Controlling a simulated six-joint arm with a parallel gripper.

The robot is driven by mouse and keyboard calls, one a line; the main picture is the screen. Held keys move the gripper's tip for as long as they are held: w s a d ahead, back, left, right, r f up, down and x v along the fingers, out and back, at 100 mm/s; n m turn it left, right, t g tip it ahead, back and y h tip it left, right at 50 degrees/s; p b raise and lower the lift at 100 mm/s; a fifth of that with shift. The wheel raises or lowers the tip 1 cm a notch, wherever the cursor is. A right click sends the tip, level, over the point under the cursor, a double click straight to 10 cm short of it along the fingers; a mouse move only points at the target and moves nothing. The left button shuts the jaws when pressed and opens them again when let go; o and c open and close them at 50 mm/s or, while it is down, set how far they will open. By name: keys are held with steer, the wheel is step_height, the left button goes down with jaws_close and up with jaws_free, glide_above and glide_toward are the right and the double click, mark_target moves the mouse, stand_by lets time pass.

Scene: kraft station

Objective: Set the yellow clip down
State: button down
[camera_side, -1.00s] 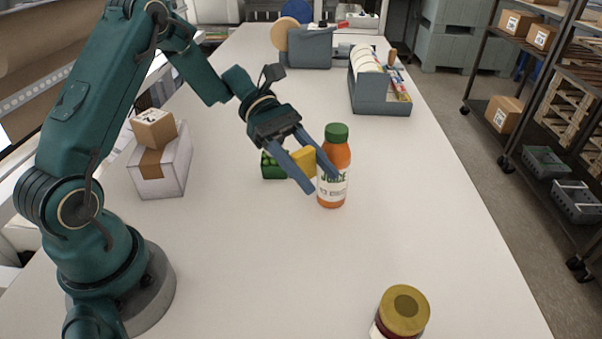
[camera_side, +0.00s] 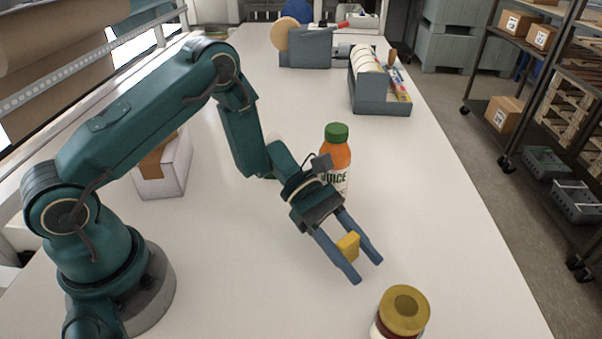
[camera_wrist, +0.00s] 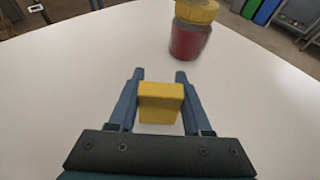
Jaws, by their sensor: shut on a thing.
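The yellow clip (camera_side: 348,246) is a small yellow block between the two blue fingers of my gripper (camera_side: 368,272). In the wrist view the clip (camera_wrist: 160,101) sits between the fingers of my gripper (camera_wrist: 160,76), which is shut on it. The fingers point down toward the bare white table (camera_side: 250,275), short of a gold-lidded jar. Whether the clip touches the table cannot be told.
The jar (camera_side: 403,311) stands at the front right; it also shows ahead in the wrist view (camera_wrist: 188,38). An orange juice bottle (camera_side: 337,158) stands behind my gripper. A white box (camera_side: 165,173) is at left. Grey holders (camera_side: 380,95) stand at the back.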

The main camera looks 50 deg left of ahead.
steer(key=shift+f, duration=0.25)
steer(key=shift+f, duration=0.1)
steer(key=shift+c, duration=1.7)
jaws_free()
